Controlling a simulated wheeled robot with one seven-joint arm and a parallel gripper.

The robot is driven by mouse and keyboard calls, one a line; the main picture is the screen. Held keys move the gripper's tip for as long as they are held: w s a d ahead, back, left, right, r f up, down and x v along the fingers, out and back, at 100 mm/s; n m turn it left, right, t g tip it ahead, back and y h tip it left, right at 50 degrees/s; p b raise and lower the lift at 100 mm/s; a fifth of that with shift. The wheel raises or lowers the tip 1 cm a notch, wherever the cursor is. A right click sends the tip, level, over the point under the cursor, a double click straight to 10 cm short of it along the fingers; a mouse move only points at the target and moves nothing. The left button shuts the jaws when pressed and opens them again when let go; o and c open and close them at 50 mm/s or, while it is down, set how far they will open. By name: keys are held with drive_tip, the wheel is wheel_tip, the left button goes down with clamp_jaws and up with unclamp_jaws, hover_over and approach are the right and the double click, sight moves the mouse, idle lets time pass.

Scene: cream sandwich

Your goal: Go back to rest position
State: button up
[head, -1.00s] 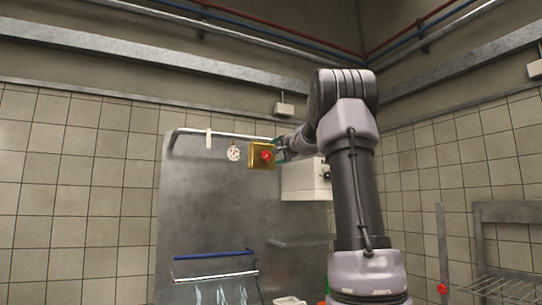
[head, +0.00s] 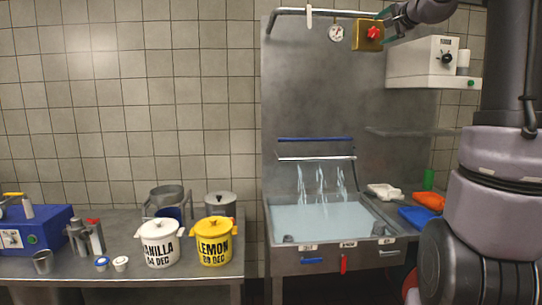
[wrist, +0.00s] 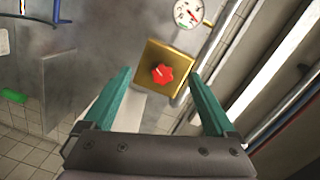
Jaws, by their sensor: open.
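My gripper (wrist: 157,100) is open and empty in the wrist view, its two green fingers spread apart. Beyond the fingers is a gold box with a red knob (wrist: 163,73), seen between the fingertips with no visible contact. In the head view my arm reaches in from the right, with the gripper (head: 390,22) at the top edge beside the gold box (head: 367,36).
A steel basin (head: 325,217) holds water below the box. A white unit (head: 422,60) hangs on the right. A pipe (head: 330,12) and round gauge (head: 337,33) are near the gripper. The left counter (head: 110,222) carries a vanilla tub (head: 159,244) and lemon tub (head: 213,243).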

drive_tip(key=s+a+f+n+g+y, duration=0.1)
drive_tip(key=s+a+f+n+g, duration=0.2)
drive_tip(key=s+a+f, duration=0.4)
drive_tip(key=s+a+f+n+g+y, duration=0.25)
drive_tip(key=s+a+f, duration=0.25)
drive_tip(key=s+a, duration=0.45)
drive_tip(key=s+a+f+n+g+h, duration=0.1)
drive_tip(key=s+f+n+g+h, duration=0.2)
drive_tip(key=s+f, duration=1.4)
drive_tip(key=s+g, duration=0.1)
drive_tip(key=s, duration=0.1)
drive_tip(key=shift+s+a+f+n+g, duration=0.35)
drive_tip(key=shift+s, duration=0.05)
drive_tip(key=shift+w+r, duration=0.1)
drive_tip(key=shift+r, duration=0.05)
idle(1.0)
